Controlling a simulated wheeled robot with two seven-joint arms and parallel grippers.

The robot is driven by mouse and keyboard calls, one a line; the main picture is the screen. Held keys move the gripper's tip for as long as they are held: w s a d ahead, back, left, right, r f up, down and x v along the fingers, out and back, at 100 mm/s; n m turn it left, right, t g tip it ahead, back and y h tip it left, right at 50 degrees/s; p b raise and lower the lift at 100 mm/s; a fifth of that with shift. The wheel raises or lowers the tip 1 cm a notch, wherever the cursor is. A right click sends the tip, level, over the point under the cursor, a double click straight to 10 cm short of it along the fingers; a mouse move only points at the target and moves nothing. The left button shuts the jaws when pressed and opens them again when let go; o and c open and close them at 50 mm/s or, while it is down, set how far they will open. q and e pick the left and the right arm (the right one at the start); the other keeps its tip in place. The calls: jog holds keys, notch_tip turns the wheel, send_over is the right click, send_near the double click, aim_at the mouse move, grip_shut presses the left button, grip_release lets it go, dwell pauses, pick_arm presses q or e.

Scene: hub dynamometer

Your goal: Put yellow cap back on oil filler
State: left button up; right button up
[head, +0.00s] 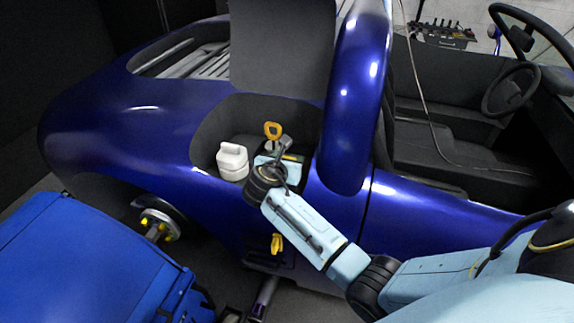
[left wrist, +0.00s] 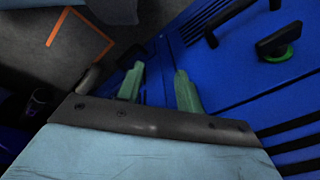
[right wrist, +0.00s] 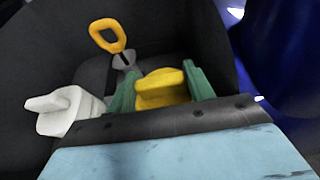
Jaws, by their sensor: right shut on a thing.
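In the right wrist view the yellow cap (right wrist: 162,92) sits between the green fingers of my right gripper (right wrist: 162,88), which is shut on it. In the head view this gripper (head: 276,163) is inside the dark open bay of the blue car, and its fingers are partly hidden by my wrist. The oil filler cannot be made out; whether the cap touches it is hidden. My left gripper (left wrist: 158,88) is in its own wrist view, with its two green fingers apart and nothing between them, near a blue cabinet.
A yellow ring handle (right wrist: 108,36) on a grey stem stands just behind the cap. A white jug (right wrist: 70,110) stands to the left, close to the gripper. The blue car body (head: 140,120) edges the bay. A blue cabinet (head: 80,265) stands at front left.

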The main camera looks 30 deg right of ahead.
pick_arm(q)
jog(key=shift+w+d+r, duration=0.1)
jog(key=shift+w+r, duration=0.35)
pick_arm(e)
jog(key=shift+f, duration=0.5)
jog(key=shift+f, duration=0.15)
pick_arm(q)
jog(key=shift+s, duration=0.1)
pick_arm(e)
jog(key=o, duration=1)
pick_arm(q)
jog(key=shift+f, duration=0.1)
